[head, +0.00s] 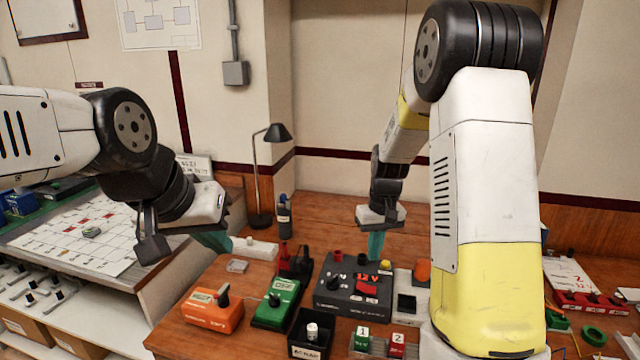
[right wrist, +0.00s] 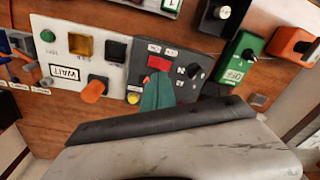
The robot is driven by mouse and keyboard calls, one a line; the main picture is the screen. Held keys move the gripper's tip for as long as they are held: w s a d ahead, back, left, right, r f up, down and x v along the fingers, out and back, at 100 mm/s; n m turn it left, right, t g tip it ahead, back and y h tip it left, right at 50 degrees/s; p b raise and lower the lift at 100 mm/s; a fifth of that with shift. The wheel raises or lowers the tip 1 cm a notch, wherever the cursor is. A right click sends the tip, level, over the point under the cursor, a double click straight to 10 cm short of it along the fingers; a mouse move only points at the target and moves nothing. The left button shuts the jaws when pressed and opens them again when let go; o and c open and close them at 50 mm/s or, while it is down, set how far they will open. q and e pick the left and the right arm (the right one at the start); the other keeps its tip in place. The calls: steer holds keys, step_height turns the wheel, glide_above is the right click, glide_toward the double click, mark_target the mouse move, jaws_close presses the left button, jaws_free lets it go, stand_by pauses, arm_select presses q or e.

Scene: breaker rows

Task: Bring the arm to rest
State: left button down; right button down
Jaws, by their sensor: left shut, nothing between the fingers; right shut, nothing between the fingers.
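My left gripper (head: 215,241) is shut and empty. Its teal fingertips hang above the left part of the wooden desk, near a white strip. My right gripper (head: 376,244) is shut and empty above the back of the dark control box (head: 350,290) with the red display. In the right wrist view, the teal fingertips of the right gripper (right wrist: 157,92) show in front of that dark box (right wrist: 190,70), just below its red display. I cannot tell whether they touch it. My right forearm covers part of the desk in the head view.
An orange box (head: 212,311), a green box (head: 277,303) and a black bin (head: 309,338) stand at the desk's front. A white panel (head: 408,302) with an orange knob stands right of the dark box. A lamp (head: 262,190) and a dark bottle (head: 284,216) stand behind.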

steer(key=s+a+r+m+t+y, duration=0.1)
steer(key=s+r+t+y, duration=0.15)
steer(key=s+r, duration=1.05)
steer(key=s+r+t, duration=0.3)
steer(key=s+r, duration=0.3)
steer(key=s, duration=0.3)
steer(key=shift+s+a+m+h, duration=0.35)
steer(key=shift+m+h, duration=0.05)
steer(key=shift+h, duration=0.05)
steer(key=shift+r, duration=0.1)
